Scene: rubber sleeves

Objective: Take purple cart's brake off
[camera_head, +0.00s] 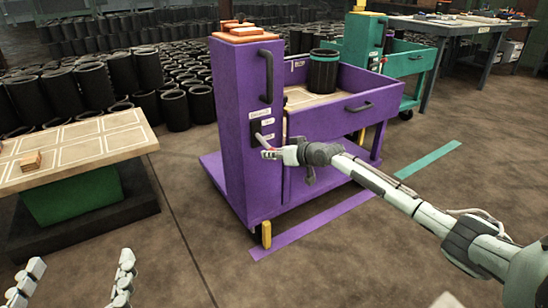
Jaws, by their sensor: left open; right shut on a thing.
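The purple cart (245,185) stands in the middle of the view. Its front post carries a dark plate (256,128) with small labels around it and a small handle, apparently the brake lever (262,139). My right gripper (269,152) reaches in from the right and is shut at this lever; its fingers hide part of it. Fine detail of the lever's position is too small to tell. My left gripper (74,284) is at the bottom left, open and empty, well apart from the cart.
The purple cart holds a dark sleeve (323,72). A purple floor stripe (310,222) runs along its near side. A green cart (408,58) stands behind it. A wooden-topped table (75,150) is at left. Many black sleeves (150,68) fill the back. Floor in front is clear.

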